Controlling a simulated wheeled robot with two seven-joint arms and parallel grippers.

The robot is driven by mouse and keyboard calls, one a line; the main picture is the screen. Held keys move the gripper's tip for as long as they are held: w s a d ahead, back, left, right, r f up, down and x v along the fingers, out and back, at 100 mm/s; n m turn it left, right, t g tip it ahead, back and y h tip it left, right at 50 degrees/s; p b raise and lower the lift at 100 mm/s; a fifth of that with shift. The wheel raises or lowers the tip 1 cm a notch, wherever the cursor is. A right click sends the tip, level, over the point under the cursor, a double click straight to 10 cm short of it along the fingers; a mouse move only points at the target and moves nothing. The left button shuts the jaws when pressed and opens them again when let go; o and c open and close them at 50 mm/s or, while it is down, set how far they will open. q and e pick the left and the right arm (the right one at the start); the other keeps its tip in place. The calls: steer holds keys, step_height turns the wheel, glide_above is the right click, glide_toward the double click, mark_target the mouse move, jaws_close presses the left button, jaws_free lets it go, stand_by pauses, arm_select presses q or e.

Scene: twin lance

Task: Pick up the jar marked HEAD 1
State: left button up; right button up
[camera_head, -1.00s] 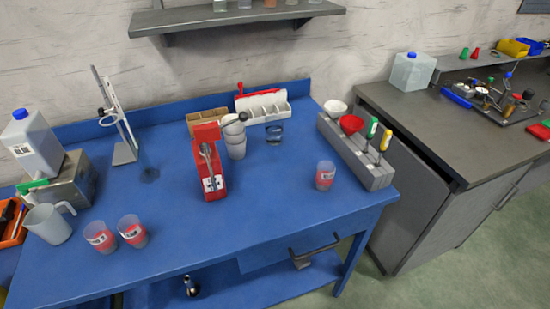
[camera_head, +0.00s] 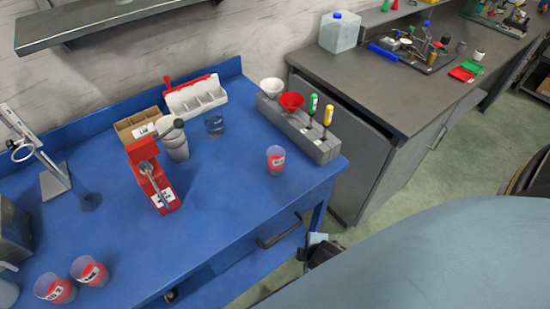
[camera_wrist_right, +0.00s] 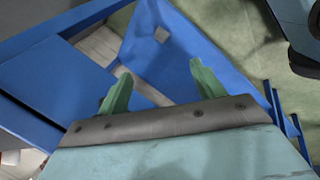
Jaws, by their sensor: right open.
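Three clear jars with red bands and white labels stand upright on the blue table (camera_head: 225,205). One jar (camera_head: 276,160) stands alone near the right end. Two jars, one (camera_head: 55,289) and another (camera_head: 90,271), stand side by side at the front left. The label print is too small to tell which reads HEAD 1. My right gripper (camera_wrist_right: 160,88) is open and empty in the right wrist view, with two green fingers apart. It is beside the table's front, below the top, with no jar between the fingers. My left gripper is out of view.
A red press (camera_head: 152,178) stands mid-table, beside stacked cups (camera_head: 176,147). A grey rack (camera_head: 300,130) with funnels and screwdrivers is behind the lone jar. A drawer handle (camera_head: 280,232) sticks out in front. The tabletop left of the lone jar is clear.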

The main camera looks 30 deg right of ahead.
steer(key=w+d+r+n+t+h+p, duration=0.1)
steer(key=w+r+n+t, duration=0.2)
steer(key=r, duration=0.5)
steer(key=w+d+r+n+t+h, duration=0.1)
steer(key=w+r+n, duration=0.2)
steer(key=r+n, duration=0.35)
steer(key=n+t, duration=0.4)
steer(key=n, duration=0.9)
glide_toward(278, 164)
steer(key=shift+y, duration=0.4)
steer(key=x, duration=0.3)
steer(key=d+x, duration=0.1)
steer(key=x, duration=0.3)
steer(key=shift+d+f, duration=0.2)
steer(key=shift+f, duration=0.1)
steer(key=x, duration=0.5)
steer(key=shift+w+a+r+b, duration=0.25)
steer(key=shift+a+r+b, duration=0.05)
steer(key=shift+a+b, duration=0.05)
steer(key=c, duration=1)
steer(key=shift+c, duration=0.2)
